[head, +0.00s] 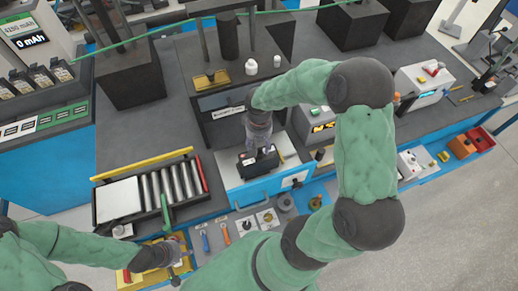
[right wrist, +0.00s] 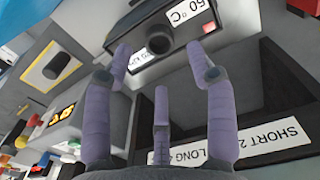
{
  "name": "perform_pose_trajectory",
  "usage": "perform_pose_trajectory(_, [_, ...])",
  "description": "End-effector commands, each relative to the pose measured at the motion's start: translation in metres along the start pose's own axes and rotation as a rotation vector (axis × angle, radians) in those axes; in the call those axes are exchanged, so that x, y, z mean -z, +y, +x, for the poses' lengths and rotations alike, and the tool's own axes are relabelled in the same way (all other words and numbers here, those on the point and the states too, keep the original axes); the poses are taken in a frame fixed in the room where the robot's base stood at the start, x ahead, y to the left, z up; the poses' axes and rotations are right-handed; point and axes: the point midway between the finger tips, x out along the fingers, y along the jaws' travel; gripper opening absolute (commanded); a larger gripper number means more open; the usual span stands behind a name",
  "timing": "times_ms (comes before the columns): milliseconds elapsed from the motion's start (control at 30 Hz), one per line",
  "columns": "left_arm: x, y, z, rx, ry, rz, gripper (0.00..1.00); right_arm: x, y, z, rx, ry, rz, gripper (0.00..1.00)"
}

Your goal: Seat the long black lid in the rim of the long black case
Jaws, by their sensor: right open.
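A black box-shaped thing (head: 258,163) stands on a pale surface at the centre of the head view. In the right wrist view its black body (right wrist: 160,38) shows a round knob and a "50°C" label. I cannot tell whether it is the case, the lid or another device. My right gripper (head: 260,147) is above it in the head view. In the right wrist view its fingers (right wrist: 160,65) are spread, with nothing between them. My left gripper (head: 184,251) is by a yellow tray at lower left, too small to tell open or shut.
A black-framed tray (head: 121,221) with several silver cylinders and a white panel lies at left. A dark machine (head: 222,111) with a label stands behind the black thing. Tools and small parts lie on a grey board (head: 225,255) in front. A red bin (head: 481,139) is far right.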

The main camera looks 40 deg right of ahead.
Motion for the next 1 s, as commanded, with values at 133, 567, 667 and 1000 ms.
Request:
perform_pose_trajectory(133, [0.000,0.001,-0.002,0.000,0.000,0.000,0.40,0.001,0.000,-0.032,0.000,0.004,-0.001,0.57])
perform_pose_trajectory(567, [0.000,0.001,-0.003,0.000,0.000,0.000,0.40,0.000,0.000,-0.070,0.000,-0.002,-0.001,0.57])
perform_pose_trajectory(667, [0.000,0.001,-0.003,0.000,0.000,0.000,0.40,-0.001,0.000,-0.071,0.000,-0.002,-0.001,0.57])
perform_pose_trajectory(1000, [0.000,0.001,-0.003,0.000,0.000,0.000,0.40,0.000,0.000,-0.070,0.000,-0.002,-0.001,0.57])
